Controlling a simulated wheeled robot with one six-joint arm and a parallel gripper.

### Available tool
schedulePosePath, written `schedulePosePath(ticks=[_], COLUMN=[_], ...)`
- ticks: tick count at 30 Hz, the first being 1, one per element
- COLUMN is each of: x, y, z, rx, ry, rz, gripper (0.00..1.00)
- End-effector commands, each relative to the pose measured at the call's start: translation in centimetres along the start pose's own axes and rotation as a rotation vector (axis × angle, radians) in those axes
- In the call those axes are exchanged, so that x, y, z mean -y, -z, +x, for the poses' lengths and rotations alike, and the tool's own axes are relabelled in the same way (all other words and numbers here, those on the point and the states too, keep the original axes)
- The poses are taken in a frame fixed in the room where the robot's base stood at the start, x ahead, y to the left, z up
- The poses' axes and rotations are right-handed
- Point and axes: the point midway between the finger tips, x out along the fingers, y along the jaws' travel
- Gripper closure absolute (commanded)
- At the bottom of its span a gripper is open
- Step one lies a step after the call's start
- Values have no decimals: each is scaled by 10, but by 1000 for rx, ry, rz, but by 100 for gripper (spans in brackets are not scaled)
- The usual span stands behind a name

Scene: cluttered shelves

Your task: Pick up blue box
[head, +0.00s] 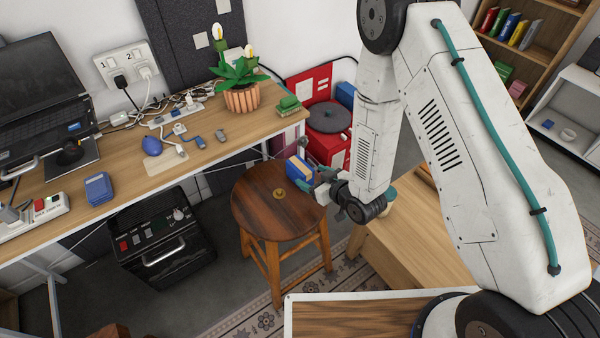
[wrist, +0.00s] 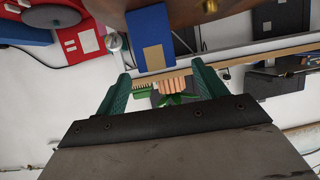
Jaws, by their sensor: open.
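A blue box (head: 299,171) with a yellowish face stands on the round wooden stool (head: 262,210), near its back right edge. In the wrist view the blue box (wrist: 146,25) shows a tan label, and its near end lies between the tips of my green fingers. My gripper (head: 320,182) is at the right side of the box in the head view. In the wrist view my gripper (wrist: 161,72) is open, with a gap on both sides of the box. I cannot tell how deep the box is between the fingers.
A small brass knob-like object (head: 279,194) sits on the stool beside the box. The desk (head: 200,160) holds a potted plant (head: 240,95) and another blue item (head: 98,188). A wooden cabinet (head: 425,235) stands right of the stool.

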Motion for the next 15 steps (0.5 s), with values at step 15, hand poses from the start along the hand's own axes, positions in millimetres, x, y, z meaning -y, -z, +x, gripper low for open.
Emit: schedulePosePath(ticks=[15], x=[-3], y=[3], z=[65], rx=[-4], ry=[2], rz=[0], gripper=[29])
